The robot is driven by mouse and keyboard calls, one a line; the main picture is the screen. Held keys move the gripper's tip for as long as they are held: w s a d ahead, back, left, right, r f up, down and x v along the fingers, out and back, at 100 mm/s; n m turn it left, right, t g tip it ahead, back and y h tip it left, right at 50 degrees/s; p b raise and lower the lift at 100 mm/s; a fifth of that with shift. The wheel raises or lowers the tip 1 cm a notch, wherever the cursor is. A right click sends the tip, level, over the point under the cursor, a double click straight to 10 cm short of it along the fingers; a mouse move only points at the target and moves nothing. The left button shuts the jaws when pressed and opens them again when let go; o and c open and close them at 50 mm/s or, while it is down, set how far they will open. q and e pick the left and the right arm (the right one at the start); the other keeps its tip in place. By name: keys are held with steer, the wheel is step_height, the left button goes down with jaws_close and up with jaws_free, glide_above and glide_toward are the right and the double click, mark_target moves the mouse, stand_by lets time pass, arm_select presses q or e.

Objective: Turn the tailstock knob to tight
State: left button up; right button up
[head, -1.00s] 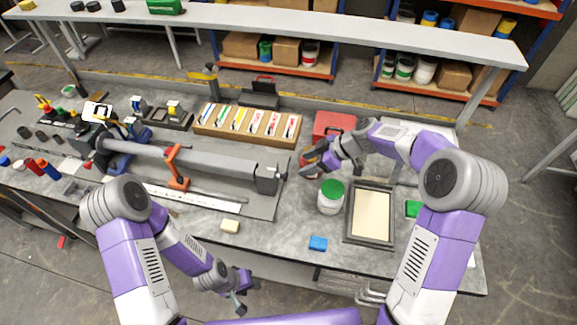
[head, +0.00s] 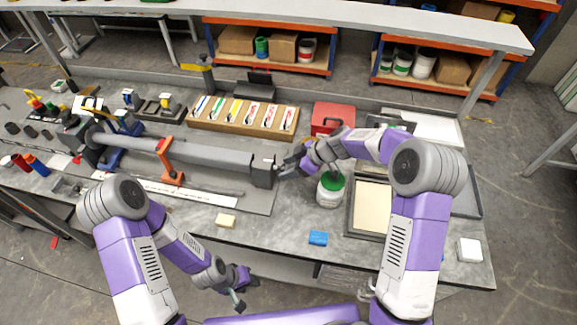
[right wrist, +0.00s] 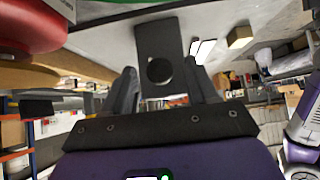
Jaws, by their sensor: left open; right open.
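The grey tailstock block (head: 263,171) stands at the right end of a long grey tube fixture (head: 195,153) on the bench. In the right wrist view the tailstock's dark end face (right wrist: 158,35) carries a round black knob (right wrist: 159,70). My right gripper (head: 283,170) is open just right of the tailstock in the head view. In the right wrist view its fingers (right wrist: 160,75) lie either side of the knob; I cannot tell whether they touch it. The knob's marking is not readable. My left gripper (head: 240,294) is open and empty, low in front of the bench's front edge.
A jar with a green lid (head: 331,189) stands close below my right wrist. A red box (head: 333,117) is behind it and a framed tray (head: 349,222) to its right.

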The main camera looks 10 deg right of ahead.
steer(key=shift+a+f, duration=0.1)
steer(key=shift+f, duration=0.05)
steer(key=shift+c, duration=0.5)
steer(key=c, duration=0.9)
steer(key=shift+c, duration=0.2)
steer(key=shift+w+f+m+g+y+b, duration=0.1)
steer(key=shift+w+m+g+y+b, duration=0.2)
steer(key=shift+m+g+y, duration=0.65)
steer(key=shift+w+m+g+y+b, duration=0.15)
steer(key=shift+m+g+b, duration=0.3)
steer(key=shift+g, duration=1)
